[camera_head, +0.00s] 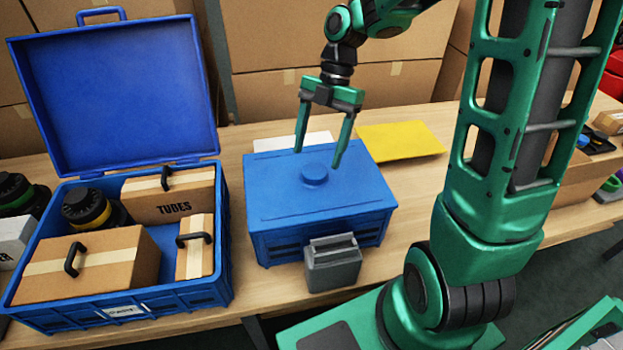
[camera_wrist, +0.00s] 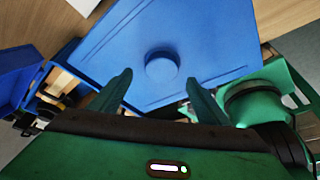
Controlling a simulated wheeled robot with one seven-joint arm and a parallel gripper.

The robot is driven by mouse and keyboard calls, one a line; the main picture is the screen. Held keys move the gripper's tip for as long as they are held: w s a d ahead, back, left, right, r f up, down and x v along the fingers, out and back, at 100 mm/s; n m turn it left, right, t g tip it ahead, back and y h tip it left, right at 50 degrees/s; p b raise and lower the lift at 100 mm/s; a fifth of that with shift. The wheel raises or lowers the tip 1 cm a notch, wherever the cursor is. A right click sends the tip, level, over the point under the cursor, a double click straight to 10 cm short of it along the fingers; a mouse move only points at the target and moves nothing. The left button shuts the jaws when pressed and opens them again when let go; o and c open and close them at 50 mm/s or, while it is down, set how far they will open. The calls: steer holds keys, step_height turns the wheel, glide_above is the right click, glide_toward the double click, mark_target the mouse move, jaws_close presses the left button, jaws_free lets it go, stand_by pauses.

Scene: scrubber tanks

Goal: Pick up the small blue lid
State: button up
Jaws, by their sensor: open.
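The small blue lid (camera_head: 314,174) is a low round cap on top of a blue box (camera_head: 352,205). It also shows in the wrist view (camera_wrist: 162,66), ahead of the fingertips and slightly right of the middle between them. My gripper (camera_head: 318,160) is open, with its green fingers pointing down above the box top and nothing between them. The fingers also show in the wrist view (camera_wrist: 158,78), one to each side of the lid. The head view does not show clearly how high the fingertips are above the lid.
A yellow sheet (camera_head: 400,140) lies behind the box. Cardboard boxes (camera_head: 330,95) line the back.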

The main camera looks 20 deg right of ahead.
mark_target(313, 170)
steer(key=x, duration=0.4)
steer(key=shift+d+f, duration=0.1)
steer(key=shift+d, duration=0.1)
steer(key=shift+c, duration=0.4)
steer(key=c, duration=1.2)
steer(key=shift+w, duration=0.1)
steer(key=shift+c, duration=0.2)
